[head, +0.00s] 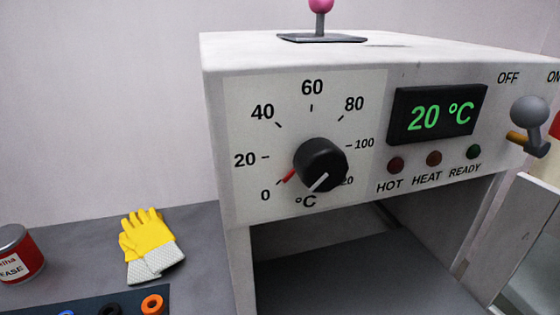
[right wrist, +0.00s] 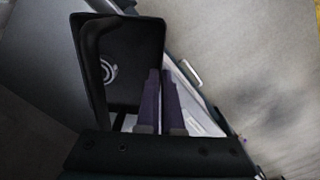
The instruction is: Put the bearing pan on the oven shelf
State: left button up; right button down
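The bearing pan (right wrist: 128,88) is a black, deep, rectangular pan in the right wrist view, with a pale ring-shaped bearing (right wrist: 108,71) on its floor. My right gripper (right wrist: 161,72) has its two dark purple fingers close together at the pan's right side and looks shut on its wall; the contact itself is partly hidden. The white oven (head: 215,150) fills the right of the head view. Its front is open below the control panel, showing a dark grey shelf surface (head: 350,275) that looks empty. Neither gripper nor the pan shows in the head view.
The panel has a black dial (head: 320,165), a 20 °C display (head: 437,112) and a grey lever (head: 530,113). An open door (head: 535,245) stands at the right. Yellow gloves (head: 148,245), a red can (head: 18,255) and a dark tray (head: 35,307) with coloured rings lie left.

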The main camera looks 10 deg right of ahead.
jog(key=w+a+b, duration=0.1)
jog(key=w, duration=1.4)
jog(key=f+b, duration=0.1)
jog(key=f, duration=0.5)
jog(key=shift+w+a+b, duration=0.1)
jog(key=shift+w+b, duration=0.1)
jog(key=shift+b, duration=0.2)
jog(key=shift+w+f, duration=0.2)
jog(key=shift+f, duration=0.35)
jog(key=c, duration=1.5)
grip_release()
jog(key=shift+f, duration=0.1)
jog(key=shift+c, duration=0.2)
jog(key=o, duration=0.5)
jog(key=shift+c, duration=0.2)
